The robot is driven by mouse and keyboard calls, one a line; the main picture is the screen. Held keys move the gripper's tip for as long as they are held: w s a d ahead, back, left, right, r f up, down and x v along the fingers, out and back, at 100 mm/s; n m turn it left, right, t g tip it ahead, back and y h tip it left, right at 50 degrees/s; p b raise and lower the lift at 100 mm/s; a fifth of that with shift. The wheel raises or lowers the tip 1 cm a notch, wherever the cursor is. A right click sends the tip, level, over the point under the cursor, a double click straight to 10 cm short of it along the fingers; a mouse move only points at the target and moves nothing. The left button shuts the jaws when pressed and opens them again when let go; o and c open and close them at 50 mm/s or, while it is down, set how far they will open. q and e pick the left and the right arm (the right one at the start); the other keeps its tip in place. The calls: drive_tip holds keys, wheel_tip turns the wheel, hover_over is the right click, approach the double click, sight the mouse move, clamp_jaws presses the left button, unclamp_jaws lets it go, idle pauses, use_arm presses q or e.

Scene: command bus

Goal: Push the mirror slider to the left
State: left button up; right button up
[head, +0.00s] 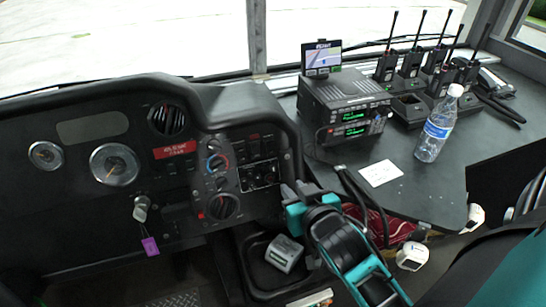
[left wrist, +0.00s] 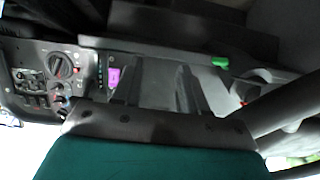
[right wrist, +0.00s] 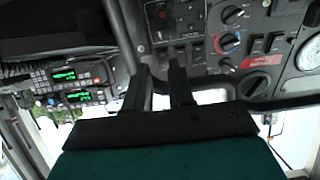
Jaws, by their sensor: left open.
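The dashboard control panel shows a small white-outlined mirror-type panel (head: 260,176) with little knobs. It also shows in the right wrist view (right wrist: 160,18) at the top. Which small part is the mirror slider is too small to tell. My right gripper (head: 290,192) is just right of this panel, near the dashboard's right edge. In the right wrist view, its fingers (right wrist: 159,70) point up toward the panel with a narrow empty gap between them. My left gripper (left wrist: 155,75) is open and empty in the left wrist view, out of the head view.
Round rotary knobs (head: 222,206) sit left of the panel. A radio (head: 345,110), a water bottle (head: 438,125) and several handheld radios stand on the right console. A purple tag (head: 150,247) hangs from the key. A black tray (head: 262,265) with a grey box lies below.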

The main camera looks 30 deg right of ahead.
sight(273, 169)
drive_tip(key=b+x, duration=0.1)
drive_tip(key=x, duration=1.1)
drive_tip(key=shift+b, duration=0.4)
clamp_jaws()
drive_tip(key=shift+a, duration=0.1)
idle(0.6)
